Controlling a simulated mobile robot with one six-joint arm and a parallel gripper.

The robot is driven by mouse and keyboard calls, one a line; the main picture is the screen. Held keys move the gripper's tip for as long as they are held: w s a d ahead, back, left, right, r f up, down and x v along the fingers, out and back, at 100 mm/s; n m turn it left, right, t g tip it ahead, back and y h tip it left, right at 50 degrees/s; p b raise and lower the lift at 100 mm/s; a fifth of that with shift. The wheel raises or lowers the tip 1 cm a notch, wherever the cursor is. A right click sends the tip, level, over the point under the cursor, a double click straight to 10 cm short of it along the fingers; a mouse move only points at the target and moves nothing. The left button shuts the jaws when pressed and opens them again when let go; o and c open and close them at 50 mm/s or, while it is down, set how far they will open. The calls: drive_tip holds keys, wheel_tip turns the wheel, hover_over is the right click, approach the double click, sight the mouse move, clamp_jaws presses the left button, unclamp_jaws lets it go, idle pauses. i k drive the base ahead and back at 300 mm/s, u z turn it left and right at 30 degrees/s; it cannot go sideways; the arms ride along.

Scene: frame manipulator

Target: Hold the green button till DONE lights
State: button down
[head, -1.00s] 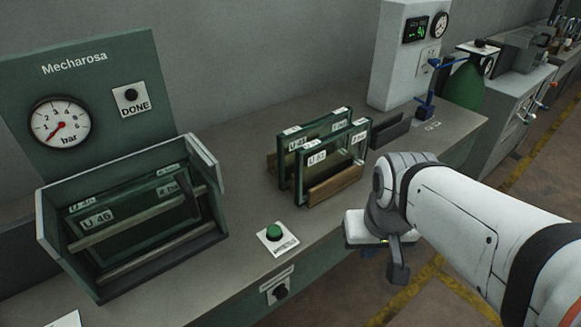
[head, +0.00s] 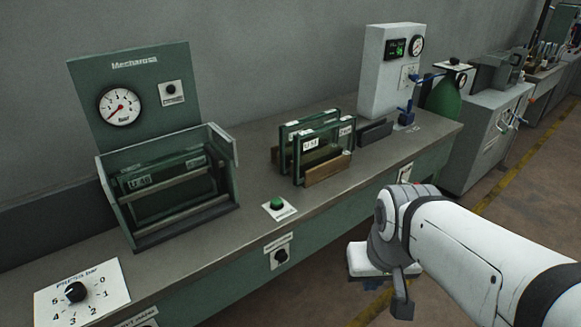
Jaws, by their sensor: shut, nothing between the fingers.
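The green button (head: 277,203) sits on a small white plate near the front edge of the bench, with nothing touching it. The DONE lamp (head: 171,90) on the green back panel is dark; its label is blurred now. My gripper (head: 402,306) hangs in front of the bench, to the right of the button and well apart from it. Its fingers show as one dark piece, shut and empty.
A frame lies in the green press (head: 230,150) below a gauge (head: 120,106). Framed panels (head: 325,145) stand in a wooden rack right of the button. A pressure dial (head: 76,292) is at the lower left. A black knob (head: 281,256) is on the bench front. Bench top around the button is clear.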

sight(276, 202)
drive_tip(key=u, duration=0.15)
drive_tip(key=i, duration=0.9)
drive_tip(key=z, duration=0.05)
